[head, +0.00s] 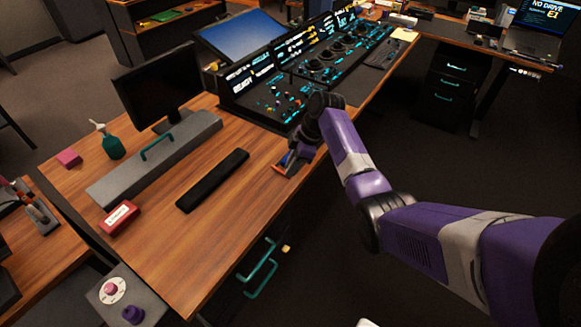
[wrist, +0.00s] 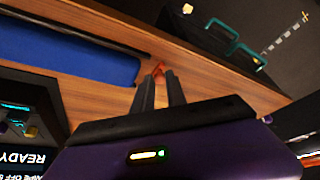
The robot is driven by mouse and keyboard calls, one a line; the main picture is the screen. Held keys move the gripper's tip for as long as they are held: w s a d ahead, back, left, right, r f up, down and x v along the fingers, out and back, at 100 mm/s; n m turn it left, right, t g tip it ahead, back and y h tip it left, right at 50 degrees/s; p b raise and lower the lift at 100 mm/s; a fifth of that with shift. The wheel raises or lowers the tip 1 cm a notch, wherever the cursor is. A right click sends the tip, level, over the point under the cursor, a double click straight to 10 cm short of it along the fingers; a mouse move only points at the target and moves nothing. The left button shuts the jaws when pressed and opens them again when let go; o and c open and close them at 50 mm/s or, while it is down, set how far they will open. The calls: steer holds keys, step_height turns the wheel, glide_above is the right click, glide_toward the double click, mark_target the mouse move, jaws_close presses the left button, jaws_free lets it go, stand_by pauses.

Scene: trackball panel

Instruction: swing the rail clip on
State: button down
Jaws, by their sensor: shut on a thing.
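My gripper (head: 287,162) is low over the front right part of the wooden desk, beside the front of the console. In the wrist view its two dark fingers (wrist: 160,84) are close together. They are shut on a small orange piece (wrist: 158,68) at their tips. The orange piece also shows in the head view (head: 279,169), near the desk's front edge. It is too small to make out its shape, or to be sure that it is the rail clip. I cannot tell whether it touches the desk. My wrist hides part of the console (head: 262,108).
A black bar (head: 212,180) lies left of my gripper. Behind it are a grey case (head: 110,182) with a teal handle and a monitor (head: 158,88). A red box (head: 120,217) stands at the front left. Teal drawer handles (head: 260,268) stick out below the desk edge.

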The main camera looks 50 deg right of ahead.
steer(key=shift+w, duration=0.1)
steer(key=c, duration=1.3)
jaws_free()
steer(key=shift+c, duration=0.2)
steer(key=v, duration=0.8)
steer(key=shift+f, duration=0.1)
